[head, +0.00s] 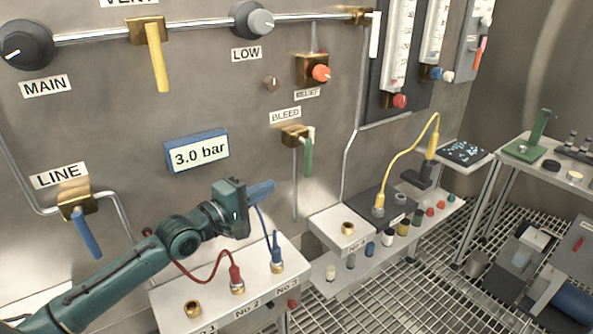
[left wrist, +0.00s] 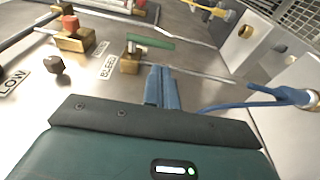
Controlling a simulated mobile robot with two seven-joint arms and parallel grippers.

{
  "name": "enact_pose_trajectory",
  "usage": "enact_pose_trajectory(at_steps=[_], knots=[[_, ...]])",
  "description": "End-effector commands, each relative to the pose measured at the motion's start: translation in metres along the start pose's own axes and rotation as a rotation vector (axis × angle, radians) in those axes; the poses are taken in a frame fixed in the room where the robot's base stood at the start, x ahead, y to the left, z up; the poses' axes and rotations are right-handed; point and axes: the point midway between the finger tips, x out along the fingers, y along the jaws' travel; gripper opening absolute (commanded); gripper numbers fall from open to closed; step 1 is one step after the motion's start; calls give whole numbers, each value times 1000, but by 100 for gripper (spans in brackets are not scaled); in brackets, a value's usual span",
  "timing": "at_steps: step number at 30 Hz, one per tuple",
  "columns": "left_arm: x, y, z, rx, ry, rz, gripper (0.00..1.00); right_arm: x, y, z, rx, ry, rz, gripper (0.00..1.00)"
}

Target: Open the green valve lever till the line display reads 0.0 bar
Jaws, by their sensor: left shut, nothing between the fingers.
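The green valve lever (head: 308,156) hangs down from the brass BLEED valve (head: 294,133) on the steel wall. In the left wrist view the lever (left wrist: 150,43) lies just beyond my fingertips, with the brass valve body (left wrist: 130,63) beside it. The line display (head: 196,151) reads 3.0 bar. My left gripper (head: 272,186) is shut and empty, its blue fingers pointing toward the lever, to its left and lower in the head view. The shut fingers (left wrist: 162,72) also show in the left wrist view, apart from the lever. My right gripper is out of view.
A blue LINE lever (head: 86,236) and a yellow VENT lever (head: 157,58) are on the wall. Below my left gripper stands a white box (head: 218,302) with red and blue cables plugged in. A RELIEF valve (head: 313,71) sits above BLEED. Wall around the green lever is clear.

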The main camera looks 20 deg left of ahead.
Motion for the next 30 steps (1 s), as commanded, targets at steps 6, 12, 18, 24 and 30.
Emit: enact_pose_trajectory(at_steps=[6, 12, 18, 24, 30], knots=[[45, 3, 0, 1, 0, 3, 0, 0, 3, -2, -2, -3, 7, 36], [78, 2, 0, 2, -1, 1, 0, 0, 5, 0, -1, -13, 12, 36], [96, 1, 0, 1, 0, 1, 0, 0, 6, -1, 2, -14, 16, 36], [100, 0, 1, 1, -1, -1, 0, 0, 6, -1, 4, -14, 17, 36], [99, 0, 1, 1, -1, 0, 0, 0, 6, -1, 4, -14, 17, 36]])
